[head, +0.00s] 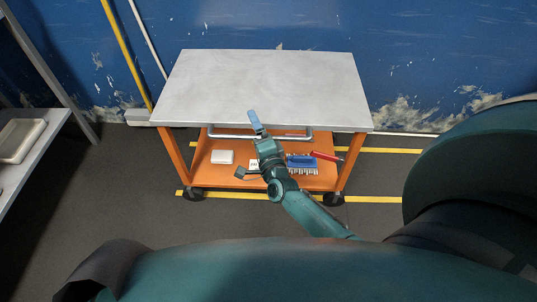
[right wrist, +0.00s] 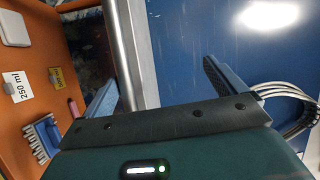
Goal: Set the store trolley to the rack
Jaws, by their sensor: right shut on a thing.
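The store trolley (head: 265,85) stands in front of the blue wall, with a pale grey top, an orange frame and an orange lower shelf (head: 215,178). A metal handle bar (head: 220,133) runs below its near edge. My right gripper (head: 256,123) is at the middle of this handle. My left gripper is out of view.
On the lower shelf are a white box (head: 222,157), a blue brush-like thing (head: 300,161) and a red item (head: 326,156). A pale tray (head: 20,140) lies on the left bench. Yellow lines (head: 375,199) mark the floor. Dark floor is free between bench and trolley.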

